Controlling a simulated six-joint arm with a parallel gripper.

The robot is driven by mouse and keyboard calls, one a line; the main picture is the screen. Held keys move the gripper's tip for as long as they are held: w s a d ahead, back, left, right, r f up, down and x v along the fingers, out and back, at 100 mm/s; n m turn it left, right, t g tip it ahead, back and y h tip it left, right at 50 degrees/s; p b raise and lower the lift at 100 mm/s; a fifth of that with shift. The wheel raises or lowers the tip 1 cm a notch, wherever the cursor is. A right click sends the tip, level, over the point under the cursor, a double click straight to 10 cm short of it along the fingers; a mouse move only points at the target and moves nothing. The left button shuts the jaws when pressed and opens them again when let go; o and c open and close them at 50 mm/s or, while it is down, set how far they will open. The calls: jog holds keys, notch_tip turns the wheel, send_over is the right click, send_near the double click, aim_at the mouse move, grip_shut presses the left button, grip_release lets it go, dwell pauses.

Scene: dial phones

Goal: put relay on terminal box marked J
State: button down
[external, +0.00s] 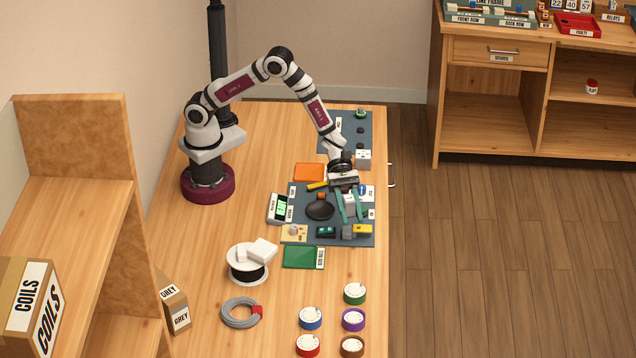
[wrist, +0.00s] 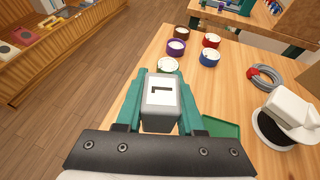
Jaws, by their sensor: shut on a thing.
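My gripper (external: 350,214) is over the dark mat on the bench, near its right side. It also shows in the wrist view (wrist: 160,97), with its green fingers on both sides of a grey block (wrist: 159,112). The block has a white face with a black bent mark. I cannot tell whether this block is the relay, or whether it is clear of the mat. A small white box (external: 363,157) stands behind the gripper, near the bench's right edge; its marking is too small to read. I cannot make out a letter J on any box.
The dark mat (external: 296,239) holds a black round dish (external: 320,210), a yellow-and-grey part (external: 361,230) and other small parts. An orange tray (external: 309,172) and green tray (external: 303,257) lie beside it. A spool (external: 247,272), cable coil (external: 240,313) and several tape rolls (external: 355,293) stand in front.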

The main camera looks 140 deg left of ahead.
jog(key=s+a+r+n+t+y, duration=0.1)
jog(key=s+a+r+n+y, duration=0.15)
jog(key=s+a, duration=0.65)
jog(key=n+y, duration=0.3)
jog(key=y, duration=0.1)
send_over(368, 159)
jog(key=shift+t, duration=0.4)
jog(key=f, duration=0.6)
jog(key=shift+d, duration=0.2)
jog(key=shift+s+a+f, duration=0.1)
jog(key=shift+a+f, duration=0.05)
jog(key=shift+f, duration=0.95)
jog(key=shift+s+a+f, duration=0.1)
jog(key=shift+f, duration=0.95)
jog(key=shift+f, duration=0.1)
jog(key=c, duration=0.5)
grip_release()
jog(key=shift+w, duration=0.1)
